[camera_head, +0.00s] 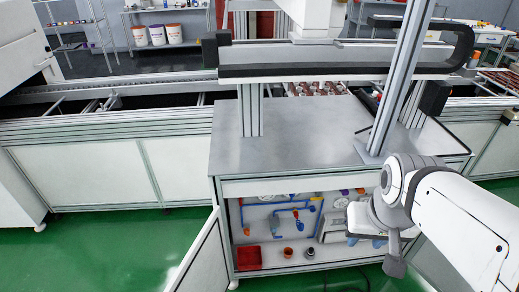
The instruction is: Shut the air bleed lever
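The air bleed lever cannot be told apart for sure at this size. Blue pipework (285,211) with small orange and yellow fittings shows on the back wall inside the open cabinet (226,188) under the grey worktop.
The cabinet door (205,258) stands open at the left. A red bin (248,257) and two small dark cups (287,253) stand on the cabinet floor. The worktop (290,150) is mostly clear, with metal posts rising from it. A conveyor (110,120) runs behind.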

